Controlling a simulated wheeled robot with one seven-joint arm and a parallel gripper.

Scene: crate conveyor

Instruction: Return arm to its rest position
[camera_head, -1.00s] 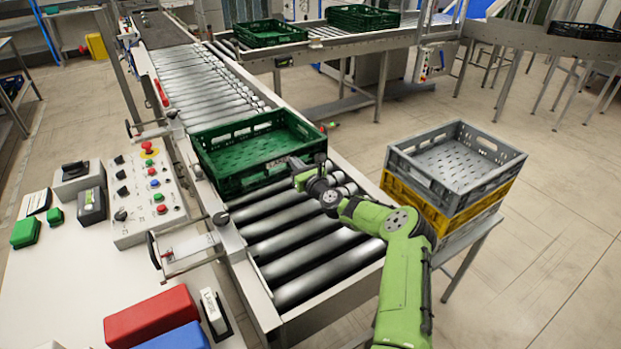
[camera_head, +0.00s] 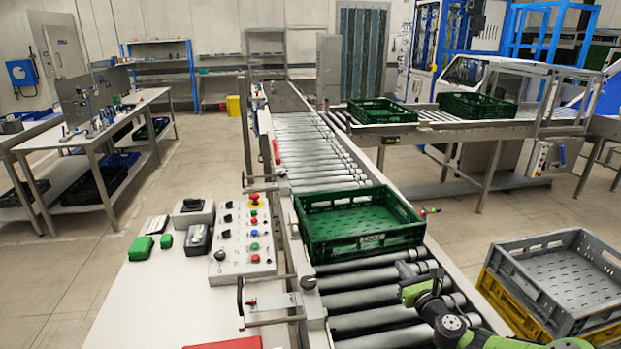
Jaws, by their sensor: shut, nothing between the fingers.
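My gripper (camera_head: 407,271) is at the lower right of the head view, over the conveyor rollers. A green crate (camera_head: 328,252) sits empty on the roller conveyor (camera_head: 372,303), just beyond my gripper. A gap shows between my gripper and the crate's front wall.
Stacked grey and yellow crates (camera_head: 520,290) stand right of my arm. A control panel (camera_head: 243,240) with buttons lies left of the conveyor. More green crates (camera_head: 478,106) rest on the far conveyor.

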